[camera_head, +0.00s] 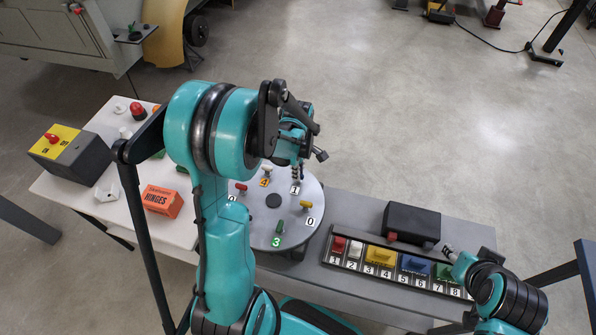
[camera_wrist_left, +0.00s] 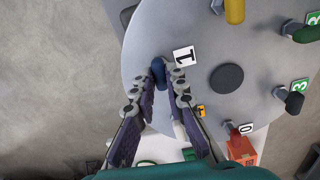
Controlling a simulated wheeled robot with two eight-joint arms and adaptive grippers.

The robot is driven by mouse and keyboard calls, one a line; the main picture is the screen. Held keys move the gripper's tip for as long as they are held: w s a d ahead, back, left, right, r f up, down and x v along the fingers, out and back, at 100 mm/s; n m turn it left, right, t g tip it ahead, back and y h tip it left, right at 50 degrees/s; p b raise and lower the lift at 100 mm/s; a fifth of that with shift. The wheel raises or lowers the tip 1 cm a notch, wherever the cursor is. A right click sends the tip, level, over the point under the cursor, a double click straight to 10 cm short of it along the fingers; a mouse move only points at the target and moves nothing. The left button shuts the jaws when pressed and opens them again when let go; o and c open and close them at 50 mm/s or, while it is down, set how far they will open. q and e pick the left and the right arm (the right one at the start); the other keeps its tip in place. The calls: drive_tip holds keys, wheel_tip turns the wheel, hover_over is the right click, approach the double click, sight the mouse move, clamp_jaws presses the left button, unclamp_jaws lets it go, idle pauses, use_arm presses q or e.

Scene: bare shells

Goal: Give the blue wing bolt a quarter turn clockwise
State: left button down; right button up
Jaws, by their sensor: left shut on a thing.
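The blue wing bolt (camera_wrist_left: 158,70) sits near the rim of a round grey plate (camera_wrist_left: 150,40), beside a white label "1" (camera_wrist_left: 184,56). In the left wrist view my left gripper (camera_wrist_left: 166,76) has its two fingertips on either side of the bolt and is shut on it, hiding part of it. In the head view my left gripper (camera_head: 298,172) reaches down to the plate (camera_head: 262,220) at label "1" (camera_head: 296,189) and hides the bolt. My right gripper (camera_head: 450,253) is at the right, by the switch panel; whether it is open does not show.
Other wing bolts stand on the plate: yellow (camera_head: 306,205), green (camera_head: 280,226) and red (camera_head: 240,187). A numbered panel (camera_head: 395,264) and a black box (camera_head: 411,224) are right of it. An orange "HINGES" box (camera_head: 162,201) and a yellow-topped box (camera_head: 68,155) are left.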

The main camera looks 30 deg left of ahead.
use_arm(q)
drive_tip(key=m+b, duration=0.1)
drive_tip(key=m, duration=0.3)
drive_tip(key=m+b, duration=0.1)
drive_tip(key=m, duration=0.3)
drive_tip(key=shift+m, duration=0.4)
drive_tip(key=m+b, duration=0.1)
drive_tip(key=m, duration=0.3)
drive_tip(key=shift+m+b, duration=0.4)
drive_tip(key=shift+m, duration=1.7)
drive_tip(key=c, duration=1.5)
unclamp_jaws()
drive_tip(key=shift+c, duration=0.2)
drive_tip(key=shift+r, duration=0.1)
